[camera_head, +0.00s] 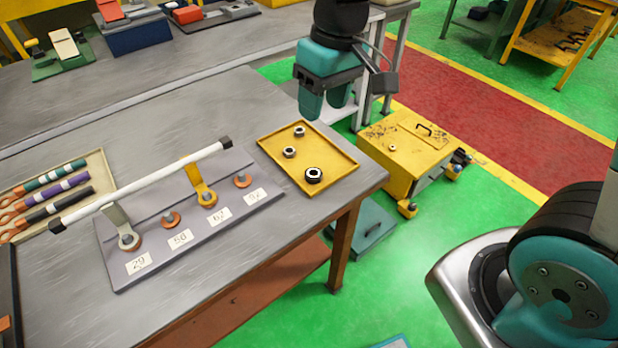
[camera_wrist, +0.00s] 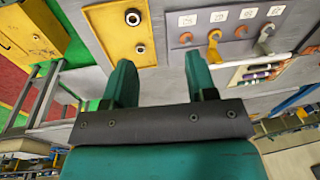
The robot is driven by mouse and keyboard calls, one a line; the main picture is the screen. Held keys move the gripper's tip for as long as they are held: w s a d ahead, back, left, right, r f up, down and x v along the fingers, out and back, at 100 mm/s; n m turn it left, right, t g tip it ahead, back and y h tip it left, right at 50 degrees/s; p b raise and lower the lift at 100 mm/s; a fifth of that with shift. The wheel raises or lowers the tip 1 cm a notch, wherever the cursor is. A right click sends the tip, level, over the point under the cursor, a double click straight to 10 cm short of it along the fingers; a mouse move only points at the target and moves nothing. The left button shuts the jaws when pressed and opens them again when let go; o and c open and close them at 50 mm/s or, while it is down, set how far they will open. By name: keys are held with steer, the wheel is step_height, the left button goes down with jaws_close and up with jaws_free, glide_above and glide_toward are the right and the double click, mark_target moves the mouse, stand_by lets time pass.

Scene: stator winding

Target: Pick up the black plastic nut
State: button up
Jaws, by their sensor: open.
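The black plastic nut (camera_head: 314,175) lies flat near the front edge of the yellow tray (camera_head: 335,178). Its hole looks white. The nut also shows near the top of the wrist view (camera_wrist: 133,18). Two smaller metallic nuts lie behind it in the tray, a nearer one (camera_head: 289,152) and a farther one (camera_head: 299,131). In the wrist view one smaller nut (camera_wrist: 139,49) shows and the other is not visible. My gripper (camera_head: 323,103) is open and empty, raised above the far right side of the tray, apart from the nuts. Its two teal fingers also show in the wrist view (camera_wrist: 159,62).
The grey table (camera_head: 215,105) holds a grey board (camera_head: 190,240) with numbered labels, upright terminals and a white bar, left of the tray. A tan tray (camera_head: 100,165) with coloured handles is farther left. A yellow wheeled box (camera_head: 405,160) stands on the floor right of the table.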

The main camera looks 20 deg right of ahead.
steer(key=m+h+b, duration=0.1)
steer(key=h, duration=0.1)
glide_above(314, 170)
steer(key=s, duration=0.1)
step_height(314, 170, down, 8)
steer(key=f, duration=0.3)
steer(key=f+p, duration=0.1)
steer(key=f, duration=0.3)
steer(key=f+p, duration=0.1)
steer(key=f, duration=0.3)
steer(key=shift+a, duration=0.35)
steer(key=shift+d+f+p, duration=0.1)
steer(key=shift+f+p, duration=1.1)
steer(key=shift+f, duration=1.9)
steer(key=shift+c, duration=0.3)
steer(key=c, duration=0.5)
